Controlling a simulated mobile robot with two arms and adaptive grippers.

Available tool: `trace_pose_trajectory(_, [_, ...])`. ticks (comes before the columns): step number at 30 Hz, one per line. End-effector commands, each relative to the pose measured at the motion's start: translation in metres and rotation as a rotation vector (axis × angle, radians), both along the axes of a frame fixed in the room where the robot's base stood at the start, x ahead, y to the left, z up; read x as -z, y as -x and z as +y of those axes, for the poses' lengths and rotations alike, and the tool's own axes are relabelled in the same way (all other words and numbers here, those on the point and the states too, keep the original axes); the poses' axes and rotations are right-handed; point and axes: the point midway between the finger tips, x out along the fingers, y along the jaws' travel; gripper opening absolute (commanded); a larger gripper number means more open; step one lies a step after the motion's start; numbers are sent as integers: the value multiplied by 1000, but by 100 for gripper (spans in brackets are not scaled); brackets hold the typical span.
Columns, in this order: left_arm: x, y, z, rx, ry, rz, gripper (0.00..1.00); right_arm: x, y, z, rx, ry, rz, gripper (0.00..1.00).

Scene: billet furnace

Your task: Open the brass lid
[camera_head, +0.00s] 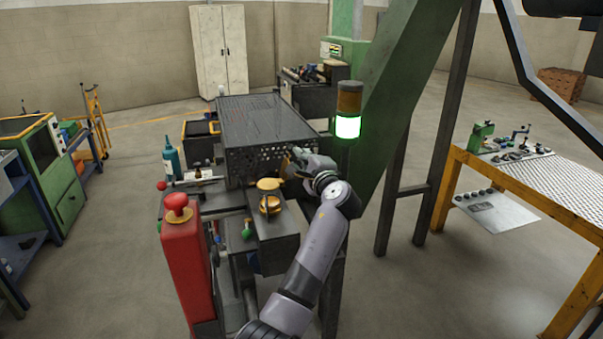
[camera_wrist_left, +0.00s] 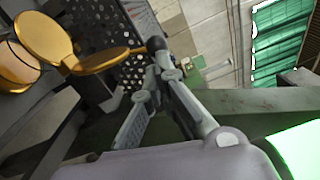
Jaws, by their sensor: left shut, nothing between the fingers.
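The brass lid (camera_head: 268,184) is a round disc at the front of the dark machine, above a round brass cup (camera_head: 270,206). In the left wrist view the lid (camera_wrist_left: 43,38) stands tilted up on a hinge, apart from the round brass opening (camera_wrist_left: 14,68) beside it. My left gripper (camera_head: 294,160) is just right of and beyond the lid, near the perforated housing. My right gripper is not in view.
The perforated dark housing (camera_head: 262,125) stands behind the lid. A red post with a knob (camera_head: 187,255) is at the front left, and a green-lit signal lamp (camera_head: 347,126) at the right. A green bottle (camera_head: 171,158) stands left. Open floor lies right of my arm.

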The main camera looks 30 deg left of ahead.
Motion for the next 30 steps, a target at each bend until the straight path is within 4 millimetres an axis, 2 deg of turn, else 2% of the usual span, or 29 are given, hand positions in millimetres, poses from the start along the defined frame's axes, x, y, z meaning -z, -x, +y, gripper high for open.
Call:
trace_pose_trajectory(2, [-2,2,1,1,22,-25,0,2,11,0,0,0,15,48])
trace_pose_trajectory(5, [-3,2,2,1,20,-22,0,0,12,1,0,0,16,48])
trace_pose_trajectory(12, [-2,2,3,1,20,-20,0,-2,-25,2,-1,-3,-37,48])
trace_pose_trajectory(15, [-1,3,3,-1,19,-19,0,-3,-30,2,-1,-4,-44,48])
trace_pose_trajectory(26, [-1,3,5,-5,19,-17,0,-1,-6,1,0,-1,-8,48])
trace_pose_trajectory(30, [0,3,5,-6,20,-16,0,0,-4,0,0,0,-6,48])
